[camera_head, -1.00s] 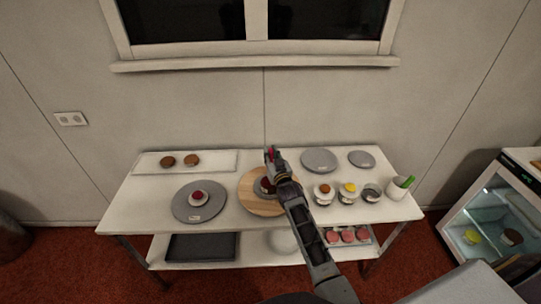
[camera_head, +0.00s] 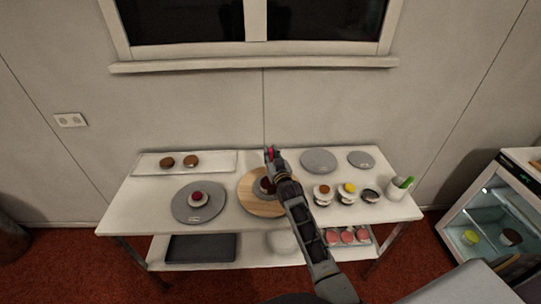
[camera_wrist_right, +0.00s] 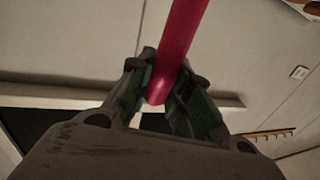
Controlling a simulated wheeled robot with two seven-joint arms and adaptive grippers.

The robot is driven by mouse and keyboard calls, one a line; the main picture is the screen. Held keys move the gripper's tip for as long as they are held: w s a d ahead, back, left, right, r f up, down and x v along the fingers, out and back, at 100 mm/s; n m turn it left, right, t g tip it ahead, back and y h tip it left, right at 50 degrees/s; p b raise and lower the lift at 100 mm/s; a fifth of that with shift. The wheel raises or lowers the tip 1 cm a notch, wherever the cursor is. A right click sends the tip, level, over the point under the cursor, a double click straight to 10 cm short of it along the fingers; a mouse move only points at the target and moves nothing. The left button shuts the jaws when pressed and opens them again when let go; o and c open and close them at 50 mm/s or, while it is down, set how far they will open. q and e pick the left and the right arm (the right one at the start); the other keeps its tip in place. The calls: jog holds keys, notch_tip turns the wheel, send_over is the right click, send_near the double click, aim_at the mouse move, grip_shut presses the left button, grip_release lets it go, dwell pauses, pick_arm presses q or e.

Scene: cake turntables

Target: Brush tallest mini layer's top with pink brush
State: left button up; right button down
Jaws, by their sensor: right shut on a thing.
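My right gripper (camera_head: 272,158) is above the wooden turntable (camera_head: 262,207) in the middle of the table. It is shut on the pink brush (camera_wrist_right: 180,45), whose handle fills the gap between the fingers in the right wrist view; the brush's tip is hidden. A small dark-red-topped layer (camera_head: 266,186) sits on a grey disc on the wooden turntable, partly covered by my arm. Another red-topped layer (camera_head: 197,197) sits on the grey turntable (camera_head: 182,207) at the left. Which layer is tallest I cannot tell. My left gripper is not in view.
A white tray (camera_head: 218,158) with two brown layers lies at the back left. Two empty grey discs (camera_head: 319,158) lie at the back right. Several small cups (camera_head: 347,190) and a white holder with a green tool (camera_head: 396,190) stand at the right. A glass-door fridge (camera_head: 493,215) is beside the table.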

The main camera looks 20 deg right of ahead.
jog(key=shift+w+d+r, duration=0.1)
jog(key=shift+w, duration=0.65)
dwell(1.2)
jog(key=shift+w, duration=0.4)
dwell(0.3)
jog(key=shift+w+a+b, duration=0.4)
jog(key=shift+a, duration=0.3)
dwell(0.5)
dwell(0.3)
notch_tip(320, 180, up, 7)
jog(key=shift+p, duration=0.4)
dwell(0.5)
jog(key=shift+f, duration=0.25)
dwell(0.5)
jog(key=shift+t, duration=0.6)
jog(key=shift+s+d+f+b, duration=0.1)
jog(key=shift+s+f+b, duration=0.35)
jog(key=shift+f+b, duration=0.6)
jog(key=shift+s+a+f+b, duration=0.1)
jog(key=shift+s+f+b, duration=0.3)
jog(key=shift+f+b, duration=0.6)
jog(key=shift+s+d+f+b, duration=0.1)
jog(key=shift+s+f+b, duration=0.35)
jog(key=shift+f+b, duration=0.6)
jog(key=shift+r, duration=0.1)
